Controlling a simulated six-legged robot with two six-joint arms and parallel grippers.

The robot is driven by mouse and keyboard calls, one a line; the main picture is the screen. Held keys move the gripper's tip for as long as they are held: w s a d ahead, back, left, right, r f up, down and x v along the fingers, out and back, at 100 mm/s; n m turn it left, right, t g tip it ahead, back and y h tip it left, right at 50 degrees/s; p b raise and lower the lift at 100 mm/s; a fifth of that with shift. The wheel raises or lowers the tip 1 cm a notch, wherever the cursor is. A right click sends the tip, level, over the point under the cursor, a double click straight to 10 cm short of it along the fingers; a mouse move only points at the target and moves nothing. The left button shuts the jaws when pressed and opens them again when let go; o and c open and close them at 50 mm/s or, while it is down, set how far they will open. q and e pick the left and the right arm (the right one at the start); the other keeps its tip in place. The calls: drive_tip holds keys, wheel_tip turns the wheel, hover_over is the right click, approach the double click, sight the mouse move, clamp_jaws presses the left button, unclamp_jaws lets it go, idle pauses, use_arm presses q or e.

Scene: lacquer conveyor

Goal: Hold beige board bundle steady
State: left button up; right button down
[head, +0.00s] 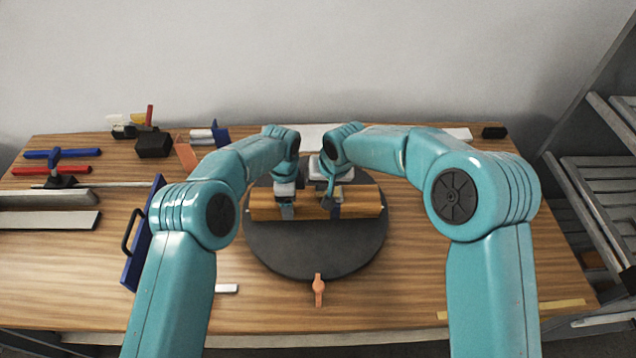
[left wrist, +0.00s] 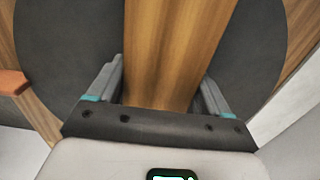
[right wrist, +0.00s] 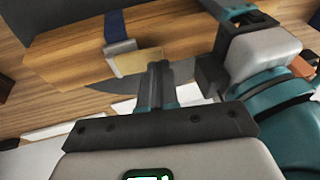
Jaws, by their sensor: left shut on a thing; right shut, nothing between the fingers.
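The beige board bundle (head: 361,205) lies crosswise on a dark round turntable (head: 315,262) in the head view. It looks like brown wood. My left gripper (head: 286,207) is shut on its left part; in the left wrist view the fingers sit on both sides of the bundle (left wrist: 172,50). In the right wrist view the bundle (right wrist: 65,58) carries a blue strap (right wrist: 115,26) with a metal buckle (right wrist: 120,47) and a pale patch (right wrist: 138,62). My right gripper (right wrist: 160,72) is shut and empty, its tips close to the patch; contact cannot be told.
An orange lever (head: 318,289) sits at the turntable's front. A blue handled frame (head: 141,235) stands to the left, and a blue and red clamp (head: 57,165) lies further left. Metal shelving (head: 600,190) stands at the right. The table's right front is mostly clear.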

sight(324, 193)
drive_tip(key=shift+d+r, duration=0.1)
drive_tip(key=shift+r, duration=0.35)
wheel_tip(324, 193, up, 3)
drive_tip(key=shift+d+r, duration=0.1)
drive_tip(key=shift+r, duration=0.1)
use_arm(q)
drive_tip(key=o, duration=1.8)
use_arm(e)
drive_tip(key=s+a+r, duration=0.2)
drive_tip(key=s+r, duration=0.1)
drive_tip(key=r, duration=0.6)
drive_tip(key=shift+a, duration=0.2)
